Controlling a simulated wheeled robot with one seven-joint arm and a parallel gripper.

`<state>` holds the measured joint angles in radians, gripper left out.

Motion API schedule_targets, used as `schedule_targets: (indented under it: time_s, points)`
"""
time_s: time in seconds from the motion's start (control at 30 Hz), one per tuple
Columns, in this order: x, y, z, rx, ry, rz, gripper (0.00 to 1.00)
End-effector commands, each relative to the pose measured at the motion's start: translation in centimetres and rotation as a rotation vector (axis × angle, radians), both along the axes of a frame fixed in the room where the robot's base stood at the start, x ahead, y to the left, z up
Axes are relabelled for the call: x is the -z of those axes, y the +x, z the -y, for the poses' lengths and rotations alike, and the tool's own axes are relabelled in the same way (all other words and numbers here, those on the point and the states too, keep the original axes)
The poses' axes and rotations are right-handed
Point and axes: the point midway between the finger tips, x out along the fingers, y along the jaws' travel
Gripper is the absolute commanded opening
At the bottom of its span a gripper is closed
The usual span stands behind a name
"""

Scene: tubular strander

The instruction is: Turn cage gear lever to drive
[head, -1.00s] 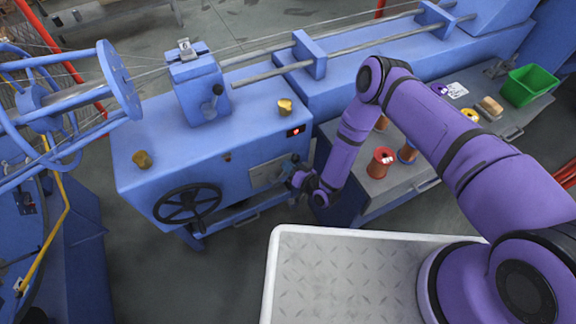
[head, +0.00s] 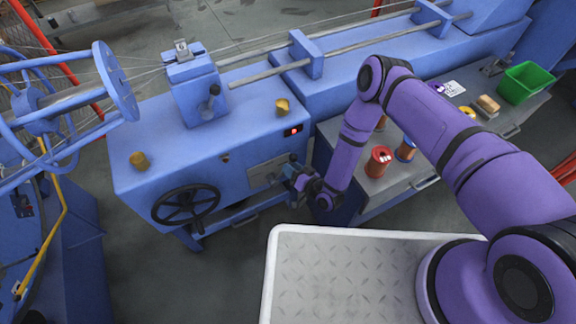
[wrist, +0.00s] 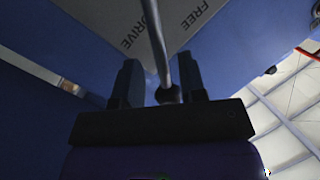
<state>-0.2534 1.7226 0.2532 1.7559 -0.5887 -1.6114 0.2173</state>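The cage gear lever (wrist: 158,45) is a thin grey rod with a dark knob-like end (wrist: 168,96). In the wrist view it comes down from the top edge, across the grey plate marked DRIVE and FREE, beside the word DRIVE; its pivot is out of view. My gripper (wrist: 160,82) has its two dark fingers apart, one on each side of the lever's end. A gap shows at the left finger; contact on the right is unclear. In the head view my gripper (head: 293,168) is at the right end of the plate (head: 264,174) on the blue machine's front; the lever is hard to make out.
A black handwheel (head: 186,205) sits on the machine's front, left of the plate. A grey bench (head: 368,192) with spools (head: 378,161) and a green bin (head: 524,83) stands at the right, close to my forearm. Floor shows below the machine.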

Motion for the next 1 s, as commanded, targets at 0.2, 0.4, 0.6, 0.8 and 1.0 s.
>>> schedule_targets:
  time_s: [0.2, 0.4, 0.6, 0.8, 1.0]
  points:
    - [-0.3, -2.7, 3.3, 0.001, -0.002, -0.003, 0.38]
    - [-0.6, -4.7, 5.5, 0.002, -0.001, -0.001, 0.38]
    - [-0.8, -5.5, 6.5, 0.0, 0.0, -0.002, 0.38]
    - [-0.8, -5.6, 6.5, 0.0, 0.0, 0.0, 0.38]
    - [-0.8, -5.6, 6.5, 0.0, 0.0, 0.0, 0.38]
